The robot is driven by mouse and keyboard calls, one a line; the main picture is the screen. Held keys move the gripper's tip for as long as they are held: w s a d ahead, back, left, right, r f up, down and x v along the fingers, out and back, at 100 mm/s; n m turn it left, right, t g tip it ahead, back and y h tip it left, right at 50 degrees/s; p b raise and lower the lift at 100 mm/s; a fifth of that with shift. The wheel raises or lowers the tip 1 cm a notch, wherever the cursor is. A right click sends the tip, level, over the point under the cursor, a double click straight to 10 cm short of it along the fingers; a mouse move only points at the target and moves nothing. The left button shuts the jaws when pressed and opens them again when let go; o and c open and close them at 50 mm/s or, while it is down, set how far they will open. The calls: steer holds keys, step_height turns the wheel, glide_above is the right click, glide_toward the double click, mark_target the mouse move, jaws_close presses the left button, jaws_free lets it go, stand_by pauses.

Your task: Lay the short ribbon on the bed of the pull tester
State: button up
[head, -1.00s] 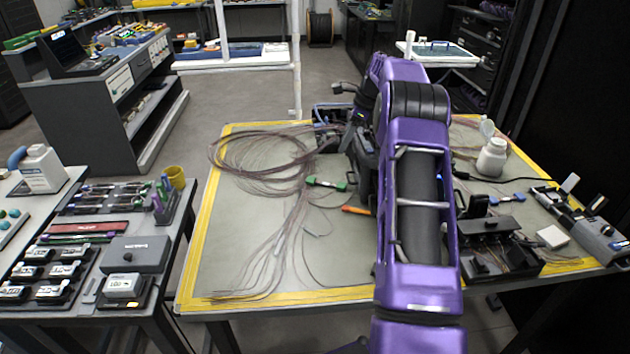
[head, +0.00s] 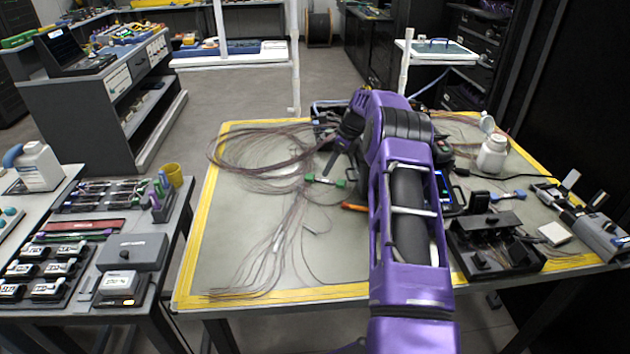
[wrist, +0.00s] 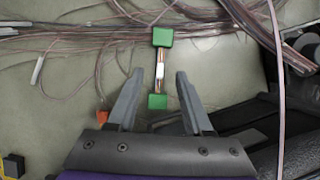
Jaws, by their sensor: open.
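The short ribbon (wrist: 160,70) has a green block at each end and a white sleeve in its middle. It lies on the grey mat among thin fibres; in the head view it shows left of my arm (head: 325,181). My gripper (wrist: 158,82) is open and empty. In the wrist view its fingers point towards the ribbon, one to each side of the near green block. Whether they are at its height I cannot tell. A black bench device with raised blocks (head: 492,236) and a grey device (head: 602,236) stand at the right; which is the pull tester is unclear.
Loose fibre bundles (head: 245,150) spread over the mat's left half. An orange tool (head: 354,207) lies near the ribbon. A white bottle (head: 492,156), a blue-ended piece (head: 507,196) and a white pad (head: 554,233) are on the right.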

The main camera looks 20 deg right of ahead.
mark_target(320, 179)
steer(key=x, duration=0.5)
steer(key=shift+w+r, duration=0.1)
steer(key=shift+w, duration=0.05)
jaws_close()
